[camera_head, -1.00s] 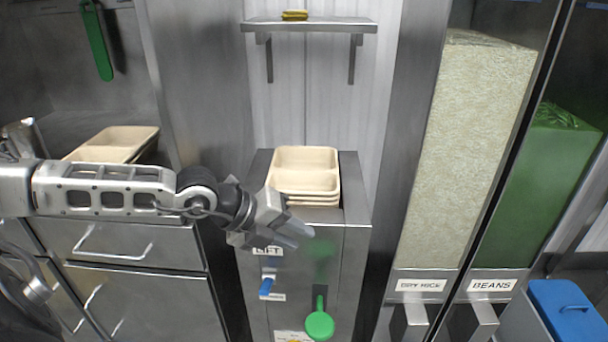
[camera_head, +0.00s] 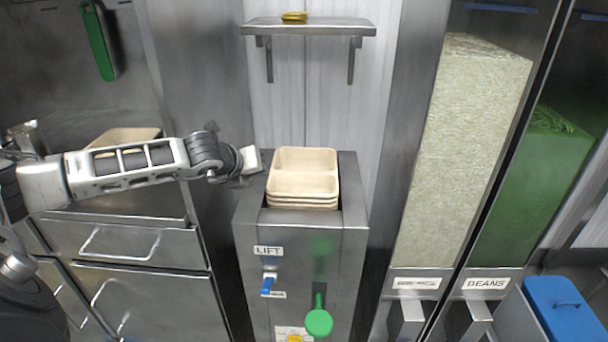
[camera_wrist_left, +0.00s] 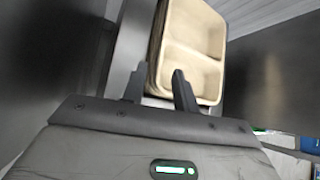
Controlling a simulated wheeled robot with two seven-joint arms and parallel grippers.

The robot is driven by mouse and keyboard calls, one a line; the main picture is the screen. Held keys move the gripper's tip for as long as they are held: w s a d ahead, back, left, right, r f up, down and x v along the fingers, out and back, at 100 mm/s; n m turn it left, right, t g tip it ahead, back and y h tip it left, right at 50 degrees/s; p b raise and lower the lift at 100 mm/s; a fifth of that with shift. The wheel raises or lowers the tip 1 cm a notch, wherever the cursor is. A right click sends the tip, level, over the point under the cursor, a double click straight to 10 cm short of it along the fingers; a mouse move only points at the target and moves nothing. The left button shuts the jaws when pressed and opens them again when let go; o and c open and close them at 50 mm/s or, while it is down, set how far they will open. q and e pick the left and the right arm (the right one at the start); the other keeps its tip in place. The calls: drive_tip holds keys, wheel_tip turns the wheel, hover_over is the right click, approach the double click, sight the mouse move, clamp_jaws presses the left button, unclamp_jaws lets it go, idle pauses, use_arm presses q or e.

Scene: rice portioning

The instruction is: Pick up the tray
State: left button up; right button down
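A stack of several beige two-compartment trays (camera_head: 303,184) sits in the top opening of the steel lift dispenser (camera_head: 355,225). The top tray is empty. My left gripper (camera_head: 258,163) is at the stack's left side, near the top tray's rim. In the left wrist view its two fingers (camera_wrist_left: 158,88) are apart, and the trays (camera_wrist_left: 192,62) show just beyond them. The tray's edge lines up with the gap between the fingers; I cannot tell whether they touch it. In the head view the fingertips are hard to make out. My right gripper is out of view.
A small shelf (camera_head: 310,28) is above. Dry rice (camera_head: 465,150) and beans (camera_head: 530,190) bins stand right. Another beige tray (camera_head: 125,135) is at the left behind my arm.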

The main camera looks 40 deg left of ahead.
sight(270, 176)
use_arm(q)
drive_tip(key=shift+x, duration=0.75)
drive_tip(key=shift+w+a+f+p, duration=0.1)
drive_tip(key=shift+w+f+p, duration=0.05)
drive_tip(key=shift+w+p, duration=0.45)
drive_tip(key=p+x, duration=0.1)
drive_tip(key=x, duration=0.3)
drive_tip(key=shift+a, duration=0.1)
drive_tip(key=shift+f, duration=0.1)
clamp_jaws()
